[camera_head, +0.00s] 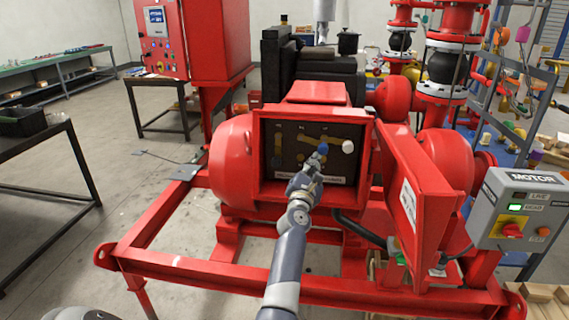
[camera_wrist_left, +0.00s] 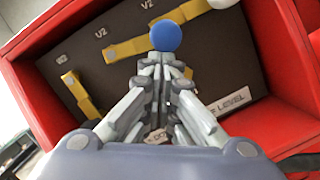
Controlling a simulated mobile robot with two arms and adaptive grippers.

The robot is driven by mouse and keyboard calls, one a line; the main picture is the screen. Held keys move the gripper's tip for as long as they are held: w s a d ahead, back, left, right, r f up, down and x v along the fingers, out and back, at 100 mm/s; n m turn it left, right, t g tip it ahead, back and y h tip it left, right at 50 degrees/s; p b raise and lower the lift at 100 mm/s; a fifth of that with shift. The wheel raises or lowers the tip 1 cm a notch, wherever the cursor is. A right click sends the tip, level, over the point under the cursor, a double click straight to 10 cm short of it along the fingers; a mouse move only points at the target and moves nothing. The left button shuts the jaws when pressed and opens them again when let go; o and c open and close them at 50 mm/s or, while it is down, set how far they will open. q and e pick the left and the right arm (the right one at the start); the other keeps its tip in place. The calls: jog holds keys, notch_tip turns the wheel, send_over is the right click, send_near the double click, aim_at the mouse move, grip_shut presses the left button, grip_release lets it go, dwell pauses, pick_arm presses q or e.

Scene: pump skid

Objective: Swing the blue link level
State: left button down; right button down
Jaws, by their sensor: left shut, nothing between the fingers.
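The blue link shows mainly as its round blue knob (camera_wrist_left: 165,36) at the dark terminal panel; the knob also shows in the head view (camera_head: 323,147). My right gripper is not in view.
The panel sits inside a red box (camera_head: 257,160) with raised walls. A white knob (camera_head: 348,146) is right of the blue one. The open red door (camera_head: 412,200) and grey motor box (camera_head: 515,210) stand to the right. The red skid frame (camera_head: 180,268) runs in front.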

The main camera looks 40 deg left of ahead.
pick_arm(q)
jog(key=shift+w+d+r+n, duration=0.15)
jog(key=shift+d+r+n, duration=0.2)
jog(key=shift+n, duration=0.55)
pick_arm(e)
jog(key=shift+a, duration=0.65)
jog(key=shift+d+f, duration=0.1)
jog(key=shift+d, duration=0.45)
